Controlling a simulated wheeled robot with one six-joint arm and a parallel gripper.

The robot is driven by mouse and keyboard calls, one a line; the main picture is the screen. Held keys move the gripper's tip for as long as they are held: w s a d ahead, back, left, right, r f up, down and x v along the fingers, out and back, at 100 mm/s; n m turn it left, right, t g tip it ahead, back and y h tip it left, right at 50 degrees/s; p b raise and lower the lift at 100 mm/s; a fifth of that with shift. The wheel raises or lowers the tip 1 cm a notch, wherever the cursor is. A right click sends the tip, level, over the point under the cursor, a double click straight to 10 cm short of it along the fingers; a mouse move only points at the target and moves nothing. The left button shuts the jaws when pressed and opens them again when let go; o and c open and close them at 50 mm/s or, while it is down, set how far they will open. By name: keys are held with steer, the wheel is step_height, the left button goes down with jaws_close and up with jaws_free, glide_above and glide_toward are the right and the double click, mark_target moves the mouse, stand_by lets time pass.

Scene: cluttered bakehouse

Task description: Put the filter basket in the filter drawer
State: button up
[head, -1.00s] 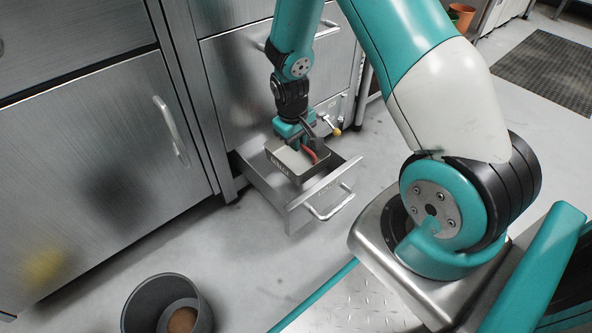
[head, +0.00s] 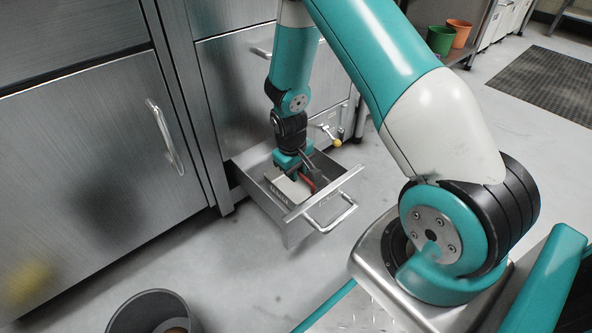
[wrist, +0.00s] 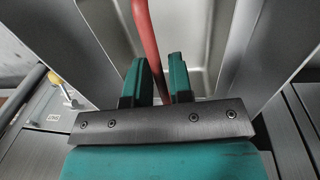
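The filter basket (head: 281,191) is a grey metal box with a red handle (head: 306,181). It sits low inside the open filter drawer (head: 272,211), with its top near the drawer's rim. I cannot tell whether it rests on the drawer floor. My gripper (head: 297,174) points down over the basket, inside the drawer opening. In the wrist view, the red handle (wrist: 146,35) runs between the teal fingers of my gripper (wrist: 162,72), which are close together around it. The pale basket interior (wrist: 190,45) shows beyond them. My arm hides part of the drawer's back.
The drawer's bar handle (head: 331,216) sticks out in front. A yellow-knobbed lever (head: 335,142) is on the cabinet right of my gripper. A dark grey bin (head: 150,310) stands on the floor at front left. Open floor (head: 235,265) lies in front of the drawer.

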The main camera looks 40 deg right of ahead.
steer(key=shift+o, duration=0.9)
steer(key=shift+r, duration=0.1)
step_height(320, 180, up, 12)
steer(key=a+p, duration=0.1)
steer(key=p, duration=0.8)
steer(key=s+a+r+n+y, duration=0.1)
steer(key=s+a+r+y, duration=0.1)
steer(key=a+r, duration=0.55)
steer(key=s+a+r+n+y, duration=0.1)
steer(key=s+a+r, duration=0.2)
steer(key=a+r, duration=0.4)
steer(key=s+a+r+n+y, duration=0.1)
steer(key=s+a+r+n, duration=0.1)
steer(key=s+r, duration=0.4)
steer(key=s+a+r+n+y, duration=0.1)
steer(key=s+a+r, duration=0.4)
steer(key=s, duration=0.5)
steer(key=shift+r+n+y, duration=0.3)
steer(key=shift+r+n, duration=0.4)
steer(key=shift+n, duration=0.1)
